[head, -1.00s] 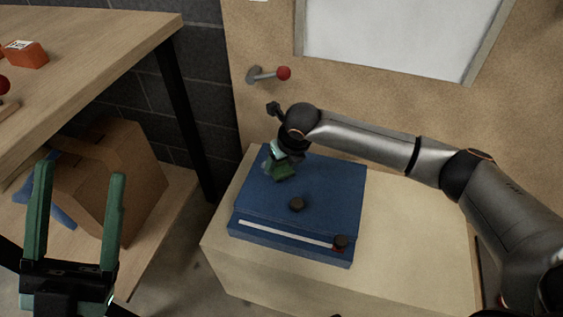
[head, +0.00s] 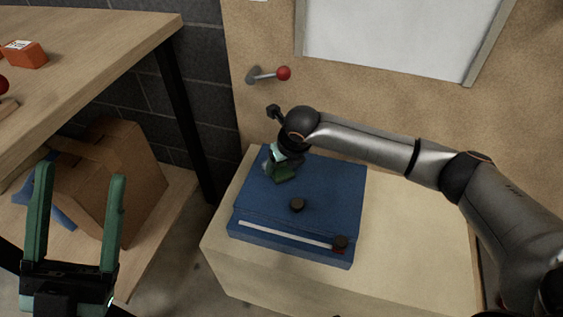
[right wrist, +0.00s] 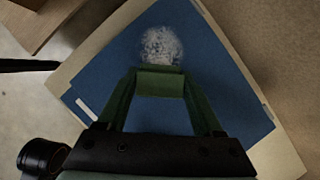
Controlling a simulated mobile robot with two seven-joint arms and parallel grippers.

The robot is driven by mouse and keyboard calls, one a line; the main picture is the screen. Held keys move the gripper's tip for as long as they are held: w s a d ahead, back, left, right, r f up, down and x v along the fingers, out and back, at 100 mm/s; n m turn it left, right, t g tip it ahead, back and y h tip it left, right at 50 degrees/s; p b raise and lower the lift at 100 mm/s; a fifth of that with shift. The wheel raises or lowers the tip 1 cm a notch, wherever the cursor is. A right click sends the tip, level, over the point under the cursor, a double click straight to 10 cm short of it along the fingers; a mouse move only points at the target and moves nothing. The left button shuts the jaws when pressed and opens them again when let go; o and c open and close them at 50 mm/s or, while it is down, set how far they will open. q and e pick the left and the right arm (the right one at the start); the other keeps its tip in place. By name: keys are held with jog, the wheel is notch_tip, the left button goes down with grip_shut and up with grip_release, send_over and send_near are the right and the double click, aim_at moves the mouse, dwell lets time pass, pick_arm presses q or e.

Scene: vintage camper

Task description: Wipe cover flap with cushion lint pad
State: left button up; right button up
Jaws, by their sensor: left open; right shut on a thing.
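The blue cover flap (head: 328,185) is the flat top of a blue cushion-like block on a pale cabinet. It also shows in the right wrist view (right wrist: 225,85). A pale, fuzzy lint patch (right wrist: 161,46) lies near its far left corner. My right gripper (head: 281,166) is shut on a small green pad (right wrist: 160,83), low over the flap beside the lint patch. Whether the pad touches the flap cannot be told. My left gripper (head: 81,173) is open and empty at the lower left, away from the flap.
The cabinet top (head: 415,230) is clear on the right. A wooden shelf with a brown box (head: 140,180) stands left. A red-knobbed lever (head: 283,73) juts from the wall.

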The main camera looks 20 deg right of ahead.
jog(key=shift+f, duration=0.8)
jog(key=shift+w+d+r, duration=0.15)
jog(key=shift+w+d, duration=0.2)
jog(key=shift+w, duration=0.2)
jog(key=shift+w+d, duration=0.5)
jog(key=shift+w, duration=0.3)
jog(key=shift+w+d, duration=0.55)
jog(key=shift+w, duration=0.25)
jog(key=shift+w+d, duration=0.5)
jog(key=shift+w, duration=0.25)
jog(key=shift+w+a, duration=0.45)
jog(key=shift+a, duration=0.15)
jog(key=shift+s+a+p, duration=0.4)
jog(key=shift+s+p, duration=0.05)
jog(key=shift+p, duration=0.3)
jog(key=shift+s+a+p, duration=0.3)
jog(key=shift+s+p, duration=0.2)
jog(key=shift+p, duration=0.25)
jog(key=shift+s+a+p, duration=0.4)
jog(key=shift+s+p, duration=0.2)
jog(key=shift+p, duration=0.05)
